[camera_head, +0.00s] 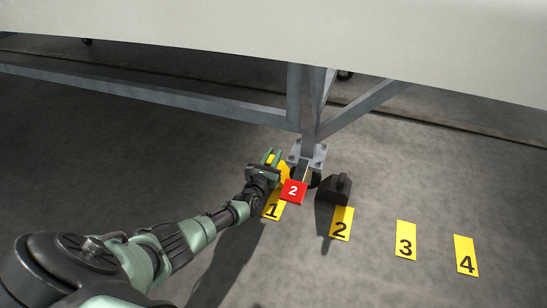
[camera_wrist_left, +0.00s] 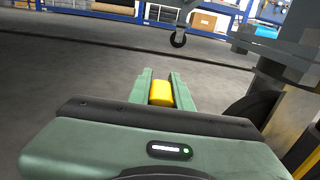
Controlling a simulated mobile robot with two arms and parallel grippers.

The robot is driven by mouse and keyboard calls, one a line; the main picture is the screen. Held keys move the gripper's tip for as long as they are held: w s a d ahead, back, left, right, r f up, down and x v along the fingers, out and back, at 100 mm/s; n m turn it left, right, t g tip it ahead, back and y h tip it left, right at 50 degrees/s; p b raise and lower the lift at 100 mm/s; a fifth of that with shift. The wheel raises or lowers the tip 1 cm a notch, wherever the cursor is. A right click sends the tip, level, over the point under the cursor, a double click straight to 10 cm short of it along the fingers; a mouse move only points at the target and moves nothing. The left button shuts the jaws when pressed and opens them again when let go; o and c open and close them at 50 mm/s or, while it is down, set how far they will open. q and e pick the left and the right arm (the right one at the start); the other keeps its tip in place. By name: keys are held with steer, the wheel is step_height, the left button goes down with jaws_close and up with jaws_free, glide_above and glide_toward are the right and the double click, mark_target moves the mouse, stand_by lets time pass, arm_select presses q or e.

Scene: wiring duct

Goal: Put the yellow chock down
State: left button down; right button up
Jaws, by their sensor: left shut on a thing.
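The yellow chock (camera_head: 282,171) is between the fingers of my left gripper (camera_head: 270,158), low beside the caster wheel (camera_head: 314,180) under the cart's leg. In the left wrist view the yellow chock (camera_wrist_left: 161,93) sits between the two green fingers of my left gripper (camera_wrist_left: 159,88), which is shut on it. Much of the chock is hidden by the gripper in the head view, and I cannot tell whether it touches the floor. A black chock (camera_head: 338,189) with a handle stands on the floor at the wheel's right side. My right gripper is out of view.
A red tag marked 2 (camera_head: 293,191) shows in front of the wheel. Yellow floor labels 1 (camera_head: 274,206), 2 (camera_head: 341,223), 3 (camera_head: 405,240) and 4 (camera_head: 466,255) lie in a row. The cart's grey frame (camera_head: 306,100) hangs low above.

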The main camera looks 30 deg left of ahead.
arm_select(q)
steer(key=c, duration=1.7)
jaws_free()
steer(key=shift+f, duration=0.1)
steer(key=o, duration=0.4)
steer(key=shift+s+d+r+p, duration=0.1)
steer(key=shift+s+r+p, duration=0.1)
steer(key=shift+s+p, duration=0.1)
steer(key=p+v, duration=0.6)
steer(key=v, duration=0.4)
steer(key=shift+s, duration=0.25)
steer(key=shift+s+d, duration=0.1)
steer(key=shift+s, duration=0.35)
steer(key=shift+f, duration=0.1)
